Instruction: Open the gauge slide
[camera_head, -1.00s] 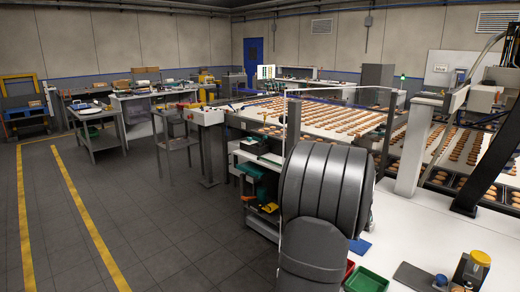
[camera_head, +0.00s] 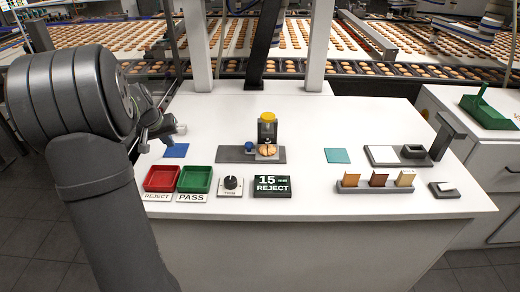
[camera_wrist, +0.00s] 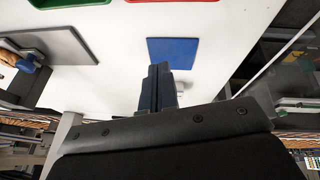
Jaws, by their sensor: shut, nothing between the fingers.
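The gauge (camera_head: 267,130) stands on a dark grey base plate (camera_head: 228,154) in the middle of the white bench. It has a dark body with a yellow round top and a blue knob (camera_head: 249,147) at its left. A brown biscuit (camera_head: 267,150) sits at its foot. In the wrist view, part of the base plate (camera_wrist: 72,52) shows at the upper left with the blue knob (camera_wrist: 27,63). My gripper (camera_head: 178,130) is left of the gauge, above the bench and apart from it. Its fingers (camera_wrist: 158,72) are shut and empty, near a blue square mat.
The blue mat (camera_head: 176,150) lies below my gripper. The red tray (camera_head: 162,179), green tray (camera_head: 195,179), a dial box (camera_head: 231,186) and a display reading "15 REJECT" (camera_head: 272,187) line the front. Sample blocks (camera_head: 378,186) stand at right. Conveyors of biscuits lie behind.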

